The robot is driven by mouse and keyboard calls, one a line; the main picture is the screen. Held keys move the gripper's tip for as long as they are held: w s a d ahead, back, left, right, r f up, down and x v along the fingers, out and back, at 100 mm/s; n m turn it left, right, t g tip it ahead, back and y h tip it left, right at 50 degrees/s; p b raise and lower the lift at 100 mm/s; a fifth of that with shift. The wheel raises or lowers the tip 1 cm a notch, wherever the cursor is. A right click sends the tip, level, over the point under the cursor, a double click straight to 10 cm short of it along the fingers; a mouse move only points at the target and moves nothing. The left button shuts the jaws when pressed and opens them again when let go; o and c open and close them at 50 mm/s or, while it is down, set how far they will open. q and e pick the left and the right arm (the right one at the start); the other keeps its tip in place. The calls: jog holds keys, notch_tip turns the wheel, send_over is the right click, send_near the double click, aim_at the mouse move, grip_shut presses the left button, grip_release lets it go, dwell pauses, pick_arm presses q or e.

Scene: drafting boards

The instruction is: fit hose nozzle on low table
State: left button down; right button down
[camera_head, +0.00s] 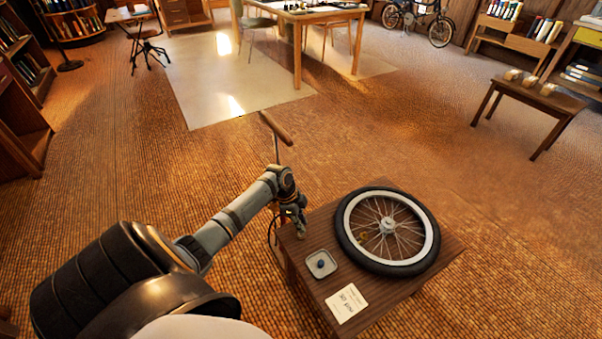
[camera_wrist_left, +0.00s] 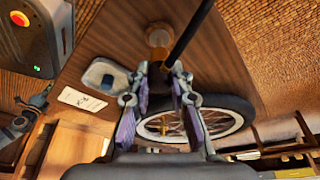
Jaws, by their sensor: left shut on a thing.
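My left gripper (camera_head: 293,218) is over the left back corner of the low table (camera_head: 312,287). In the left wrist view its fingers (camera_wrist_left: 167,72) are shut on a thin dark hose-like piece (camera_wrist_left: 190,33), which runs up to the right. The wheel also shows behind the fingers in the left wrist view (camera_wrist_left: 232,104). Its valve cannot be made out. My right gripper is out of view.
A small grey dish (camera_head: 331,270) with a dark blue piece and a white card (camera_head: 346,303) lie on the table. A brown T-shaped handle (camera_head: 276,127) on a thin rod rises behind my arm. A bench (camera_head: 525,97) stands at right; floor between is clear.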

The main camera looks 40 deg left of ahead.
pick_arm(q)
jog(key=shift+f+b, duration=0.65)
jog(key=shift+f, duration=0.65)
jog(key=c, duration=1.1)
grip_release()
jog(key=shift+c, duration=0.2)
jog(key=v, duration=1.2)
